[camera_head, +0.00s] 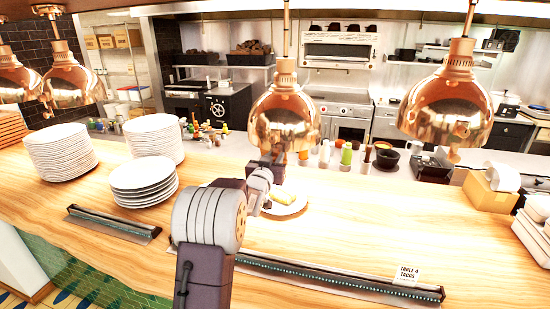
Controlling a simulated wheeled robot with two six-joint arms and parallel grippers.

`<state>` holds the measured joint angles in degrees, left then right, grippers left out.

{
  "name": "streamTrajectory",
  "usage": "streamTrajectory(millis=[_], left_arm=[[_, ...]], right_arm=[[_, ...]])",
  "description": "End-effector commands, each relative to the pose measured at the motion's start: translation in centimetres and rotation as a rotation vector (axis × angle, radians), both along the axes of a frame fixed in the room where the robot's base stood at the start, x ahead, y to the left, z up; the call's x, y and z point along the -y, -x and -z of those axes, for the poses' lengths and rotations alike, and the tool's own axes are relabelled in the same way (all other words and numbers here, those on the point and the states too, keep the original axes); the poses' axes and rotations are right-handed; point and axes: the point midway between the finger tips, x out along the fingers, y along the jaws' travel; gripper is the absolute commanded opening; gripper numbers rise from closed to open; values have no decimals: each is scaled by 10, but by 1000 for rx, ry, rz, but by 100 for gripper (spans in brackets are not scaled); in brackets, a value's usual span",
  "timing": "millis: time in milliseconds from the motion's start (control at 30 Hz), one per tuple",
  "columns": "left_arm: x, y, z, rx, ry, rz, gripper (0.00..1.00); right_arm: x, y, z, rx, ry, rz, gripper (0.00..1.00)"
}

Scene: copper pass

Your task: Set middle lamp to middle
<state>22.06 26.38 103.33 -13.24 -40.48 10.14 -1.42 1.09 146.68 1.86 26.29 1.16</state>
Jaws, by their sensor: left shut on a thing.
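The middle lamp (285,112) is a shiny copper heat lamp hanging on a copper rod over the wooden counter. My left gripper (272,158) is raised to the lower rim of this lamp and is shut on it. The fingertips are small and partly hidden by my own wrist, so the exact contact is hard to see. Another copper lamp (447,105) hangs to the right, and two more copper lamps (70,80) hang at the far left. My right gripper is not in view.
A plate with food (287,203) sits behind my wrist. Plate stacks (60,152) stand at the left. A ticket rail (330,277) with a card (407,274) runs along the front edge. Bottles (346,153) line the back. Bare counter (400,220) lies to the right.

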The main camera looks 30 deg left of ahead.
Motion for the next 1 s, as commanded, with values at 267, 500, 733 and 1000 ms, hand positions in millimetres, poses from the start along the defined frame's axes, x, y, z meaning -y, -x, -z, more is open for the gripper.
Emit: streamTrajectory(millis=[267, 500, 733, 1000], left_arm=[[0, 0, 0, 0, 0, 0, 0], [0, 0, -10, 3, -1, 0, 0], [0, 0, -66, 9, -3, 0, 0], [0, 0, -82, 2, -1, 0, 0]], right_arm=[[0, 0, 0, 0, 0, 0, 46], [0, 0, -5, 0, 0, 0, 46], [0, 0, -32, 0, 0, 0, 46], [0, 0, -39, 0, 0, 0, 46]])
